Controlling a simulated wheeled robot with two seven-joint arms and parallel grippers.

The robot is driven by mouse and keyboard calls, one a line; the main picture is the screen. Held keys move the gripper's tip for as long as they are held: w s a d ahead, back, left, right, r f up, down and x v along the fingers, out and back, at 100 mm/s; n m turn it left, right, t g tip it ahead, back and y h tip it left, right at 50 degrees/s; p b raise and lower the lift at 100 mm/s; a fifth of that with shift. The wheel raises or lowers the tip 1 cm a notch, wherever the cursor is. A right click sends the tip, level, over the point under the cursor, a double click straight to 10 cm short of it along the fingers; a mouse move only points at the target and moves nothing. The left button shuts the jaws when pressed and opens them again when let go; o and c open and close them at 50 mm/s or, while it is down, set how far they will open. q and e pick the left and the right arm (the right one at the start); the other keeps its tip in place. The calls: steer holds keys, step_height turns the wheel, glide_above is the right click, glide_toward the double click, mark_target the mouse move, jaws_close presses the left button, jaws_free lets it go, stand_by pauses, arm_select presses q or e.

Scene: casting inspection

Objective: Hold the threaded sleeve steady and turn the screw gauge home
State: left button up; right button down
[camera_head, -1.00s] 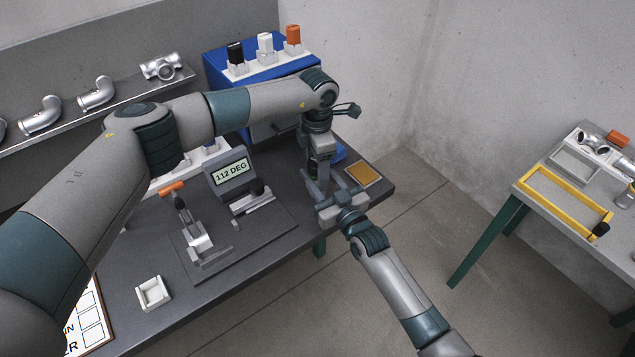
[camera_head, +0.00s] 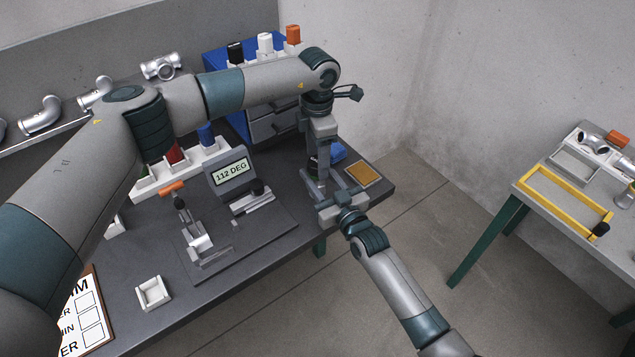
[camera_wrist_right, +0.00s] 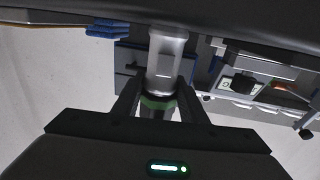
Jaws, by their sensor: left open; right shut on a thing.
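The silver threaded sleeve (camera_wrist_right: 166,62) shows in the right wrist view between the fingers of my right gripper (camera_wrist_right: 160,92). The screw gauge (camera_wrist_right: 157,104), dark with a green band, sits at one end of the sleeve; whether it is fully seated cannot be seen. In the head view my right gripper (camera_head: 334,195) is shut around the sleeve near the table's right end. My left gripper (camera_head: 317,152) is open and points down just above the gauge, very close to it. Its fingers and the dark gauge overlap, so contact cannot be told.
An angle display (camera_head: 231,172) reading 112 DEG and a clamp fixture (camera_head: 199,240) stand left of the grippers. An orange pad (camera_head: 362,173) lies to their right. A white holder (camera_head: 153,292) is at the front left. A blue drawer cabinet (camera_head: 238,118) stands behind.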

arm_select(q)
steer(key=shift+c, duration=0.4)
steer(key=shift+r+n, duration=1.7)
steer(key=shift+r, duration=0.05)
steer(key=shift+f, duration=4.05)
steer(key=shift+c, duration=0.4)
steer(key=c, duration=1)
steer(key=shift+m, duration=1.7)
